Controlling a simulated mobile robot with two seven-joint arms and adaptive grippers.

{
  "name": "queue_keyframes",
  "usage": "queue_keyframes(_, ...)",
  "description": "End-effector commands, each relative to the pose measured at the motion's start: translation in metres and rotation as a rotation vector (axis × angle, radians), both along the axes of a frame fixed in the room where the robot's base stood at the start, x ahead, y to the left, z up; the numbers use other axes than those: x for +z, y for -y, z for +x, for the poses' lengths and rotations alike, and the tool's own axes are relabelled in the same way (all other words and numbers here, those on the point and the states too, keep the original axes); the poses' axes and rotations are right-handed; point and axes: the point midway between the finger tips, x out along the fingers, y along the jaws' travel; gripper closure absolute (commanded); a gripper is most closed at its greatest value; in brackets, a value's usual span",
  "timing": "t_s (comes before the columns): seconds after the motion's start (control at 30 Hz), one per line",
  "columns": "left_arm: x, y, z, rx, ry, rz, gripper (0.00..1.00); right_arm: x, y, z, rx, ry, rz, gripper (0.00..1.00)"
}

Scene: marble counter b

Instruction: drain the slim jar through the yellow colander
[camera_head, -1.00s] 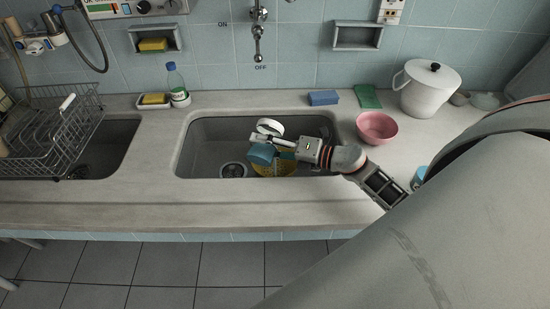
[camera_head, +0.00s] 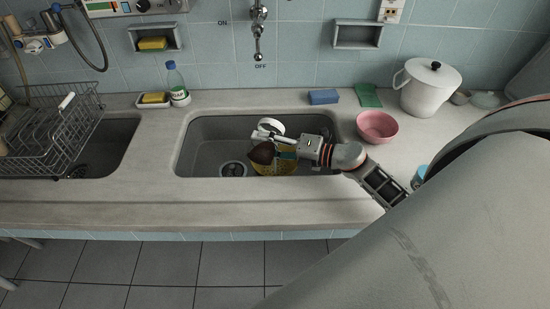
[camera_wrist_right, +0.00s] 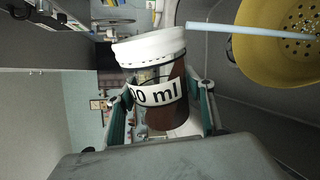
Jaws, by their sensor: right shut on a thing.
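The slim jar (camera_head: 262,153) is in my right gripper (camera_head: 272,147), over the sink. It has a brown body and a wide white rim (camera_head: 270,127) that faces the wall; it lies tipped far over. In the right wrist view the jar (camera_wrist_right: 155,92) sits between both fingers, with a label ending in "0 ml". The yellow colander (camera_head: 275,166) is in the sink below the jar, partly hidden by my gripper; its holes show in the wrist view (camera_wrist_right: 262,62). A pale blue streak (camera_wrist_right: 250,31) runs from beside the rim to over the colander, like a pouring stream. My left gripper is out of view.
The sink (camera_head: 205,145) is open left of the colander, with a drain showing. A pink bowl (camera_head: 377,128), a blue block (camera_head: 323,97), a green cloth (camera_head: 368,95) and a white lidded pot (camera_head: 430,88) stand right and behind. A dish rack (camera_head: 50,135) is left.

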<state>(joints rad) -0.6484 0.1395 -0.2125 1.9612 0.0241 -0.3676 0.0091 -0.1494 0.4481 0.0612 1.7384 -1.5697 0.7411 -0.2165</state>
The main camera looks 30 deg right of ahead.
Motion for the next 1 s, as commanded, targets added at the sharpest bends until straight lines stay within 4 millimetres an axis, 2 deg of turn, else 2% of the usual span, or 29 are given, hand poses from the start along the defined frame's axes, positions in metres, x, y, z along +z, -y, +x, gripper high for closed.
queue_keyframes(0.7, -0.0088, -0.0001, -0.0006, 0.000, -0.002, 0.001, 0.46, -0.0092, 0.0059, 0.0050, 0.000, -0.047, 0.062, 0.80)
queue_keyframes(1.0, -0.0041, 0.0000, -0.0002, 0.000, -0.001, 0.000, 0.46, -0.0088, 0.0064, 0.0057, 0.000, -0.068, 0.089, 0.80)
